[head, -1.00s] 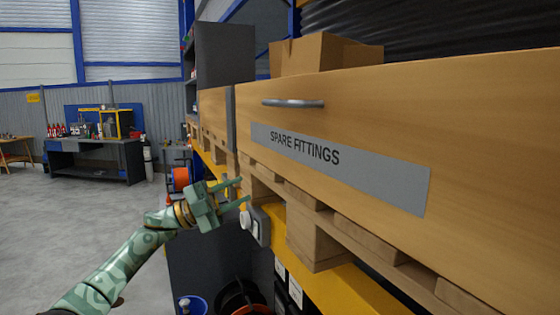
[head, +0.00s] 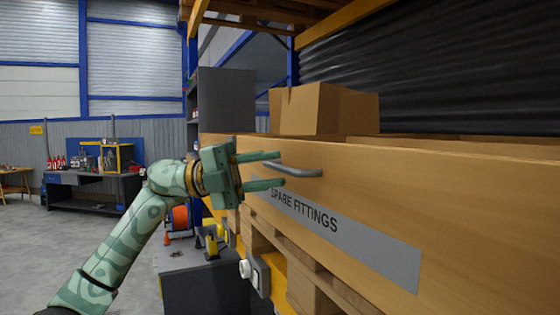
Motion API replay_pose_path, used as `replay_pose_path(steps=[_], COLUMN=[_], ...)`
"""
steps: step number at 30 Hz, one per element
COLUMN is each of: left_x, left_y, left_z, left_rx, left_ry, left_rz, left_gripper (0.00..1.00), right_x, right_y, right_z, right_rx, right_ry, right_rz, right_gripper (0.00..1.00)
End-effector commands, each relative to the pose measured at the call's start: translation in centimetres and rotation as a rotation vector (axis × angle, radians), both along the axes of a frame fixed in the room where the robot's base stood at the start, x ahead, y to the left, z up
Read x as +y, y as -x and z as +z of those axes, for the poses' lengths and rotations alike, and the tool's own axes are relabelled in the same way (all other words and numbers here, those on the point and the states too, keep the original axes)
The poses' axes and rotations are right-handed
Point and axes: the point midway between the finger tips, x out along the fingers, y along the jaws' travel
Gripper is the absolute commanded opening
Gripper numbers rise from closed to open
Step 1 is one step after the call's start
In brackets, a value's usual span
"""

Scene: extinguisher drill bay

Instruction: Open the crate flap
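The crate flap (head: 450,205) is the wooden front panel of a large crate on the right. It carries a grey label reading SPARE FITTINGS (head: 345,238). A grey bar handle (head: 297,171) is fixed near its upper left edge. The panel looks upright. My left gripper (head: 275,170) is open, with its two green fingers pointing right towards the handle's left end. My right gripper is not in view.
A cardboard box (head: 325,110) stands in the crate behind the panel. The crate rests on a wooden pallet (head: 275,235) above a yellow rack beam.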

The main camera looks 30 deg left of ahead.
Motion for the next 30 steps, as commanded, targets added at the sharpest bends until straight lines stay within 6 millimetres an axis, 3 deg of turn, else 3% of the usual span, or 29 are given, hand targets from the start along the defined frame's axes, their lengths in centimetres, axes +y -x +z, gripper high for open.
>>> replay_pose_path(steps=[6, 15, 19, 30], left_x=[-2.2, -2.5, -2.5, -2.2], left_y=[-0.6, -0.7, -0.7, -0.4], left_z=[0.4, 0.3, 0.3, -0.1], left_rx=[0.001, 0.002, 0.002, -0.019], left_ry=[-0.001, 0.000, 0.000, 0.017], left_rz=[-0.001, 0.000, 0.000, 0.001], left_gripper=[0.33, 0.33, 0.00, 0.00], right_x=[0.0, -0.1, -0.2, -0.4], right_y=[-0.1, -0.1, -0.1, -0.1], right_z=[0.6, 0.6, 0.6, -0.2], right_rx=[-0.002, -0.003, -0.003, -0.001], right_ry=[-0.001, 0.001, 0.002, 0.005], right_rz=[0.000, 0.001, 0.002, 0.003], right_gripper=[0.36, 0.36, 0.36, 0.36])
